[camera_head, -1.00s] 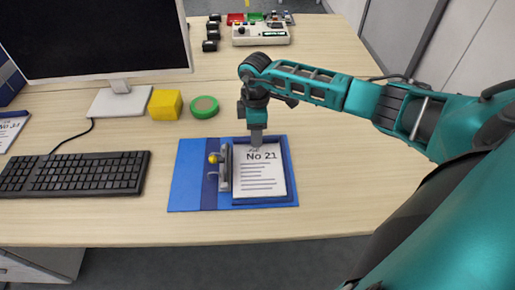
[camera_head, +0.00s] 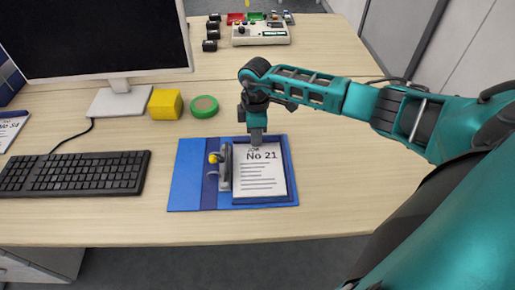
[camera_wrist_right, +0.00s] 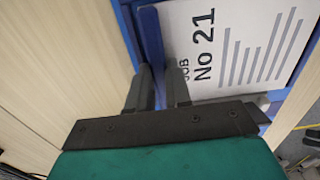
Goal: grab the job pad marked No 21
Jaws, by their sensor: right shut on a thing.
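The job pad marked No 21 (camera_head: 263,178), a white printed sheet on a dark blue backing, lies on an open blue binder (camera_head: 188,172) near the desk's front edge. It also shows in the right wrist view (camera_wrist_right: 232,50), its print turned sideways. My right gripper (camera_head: 257,141) points down at the pad's far edge. In the right wrist view its two fingers (camera_wrist_right: 160,78) are on either side of a blue edge, shut on the pad. The fingers hide part of that edge. My left gripper is not in view.
A keyboard (camera_head: 75,173), monitor (camera_head: 95,40), yellow block (camera_head: 165,104) and green tape roll (camera_head: 204,107) are nearby. Another marked pad (camera_head: 10,128) lies far left. The desk right of the binder is clear.

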